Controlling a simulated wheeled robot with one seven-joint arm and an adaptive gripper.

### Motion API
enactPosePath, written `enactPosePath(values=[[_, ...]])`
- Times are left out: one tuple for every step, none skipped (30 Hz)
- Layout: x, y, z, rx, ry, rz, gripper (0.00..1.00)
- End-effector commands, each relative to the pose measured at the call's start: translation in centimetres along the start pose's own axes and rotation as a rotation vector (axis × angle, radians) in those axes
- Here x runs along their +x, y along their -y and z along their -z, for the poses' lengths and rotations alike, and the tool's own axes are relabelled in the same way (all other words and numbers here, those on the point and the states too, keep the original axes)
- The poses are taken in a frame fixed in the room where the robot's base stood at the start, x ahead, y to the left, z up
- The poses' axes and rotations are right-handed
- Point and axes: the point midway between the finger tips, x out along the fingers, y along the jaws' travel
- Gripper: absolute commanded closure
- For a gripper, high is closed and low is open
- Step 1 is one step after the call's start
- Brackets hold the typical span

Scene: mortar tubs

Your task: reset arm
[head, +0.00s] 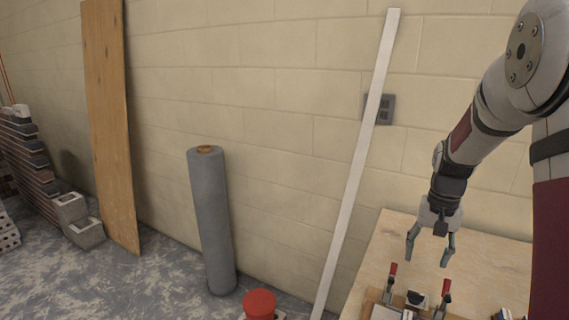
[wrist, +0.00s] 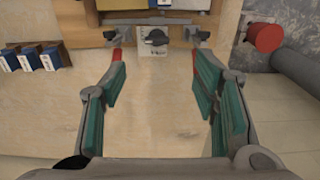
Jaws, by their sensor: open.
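My gripper (head: 429,247) is open and empty above the wooden table (head: 400,245) in the head view. Its two fingers with teal pads (wrist: 162,92) stand wide apart in the wrist view, with bare wood between them. Just beyond the fingertips is a device with a black knob on a pale plate (wrist: 154,40), flanked by two red-tipped levers (wrist: 117,50). The device also shows below my gripper in the head view (head: 416,299), cut off by the lower edge. I cannot tell whether the fingers touch it; they look apart from it.
Small blue boxes with white labels (wrist: 29,58) stand at the left in the wrist view. A red cylinder (head: 259,304), a grey roll (head: 213,222), a leaning white strip (head: 357,165) and a wooden plank (head: 110,125) stand near the wall. Stacked bricks (head: 35,165) are far left.

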Motion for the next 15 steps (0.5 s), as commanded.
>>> enactPosePath(values=[[-1.5,0.6,-0.7,-0.02,-0.018,0.008,0.45],[-2.3,1.0,-1.3,-0.033,-0.027,0.012,0.45],[-3.5,1.4,-2.1,-0.052,-0.041,0.019,0.45],[-4.4,1.8,-2.9,-0.068,-0.053,0.024,0.45],[-5.4,2.2,-3.7,-0.085,-0.064,0.03,0.45],[-6.7,2.7,-4.8,-0.107,-0.081,0.037,0.45],[-7.6,3.0,-5.7,-0.124,-0.094,0.043,0.45],[-8.4,3.3,-6.6,-0.142,-0.105,0.048,0.45],[-9.5,3.6,-7.8,-0.165,-0.122,0.054,0.45],[-10.2,3.8,-8.7,-0.183,-0.134,0.059,0.45],[-10.9,4.0,-9.7,-0.202,-0.146,0.064,0.45],[-11.8,4.3,-11.0,-0.225,-0.162,0.069,0.45],[-12.5,4.4,-11.9,-0.243,-0.175,0.073,0.45],[-13.0,4.5,-12.9,-0.261,-0.187,0.077,0.45],[-13.8,4.6,-14.3,-0.285,-0.203,0.082,0.45]])
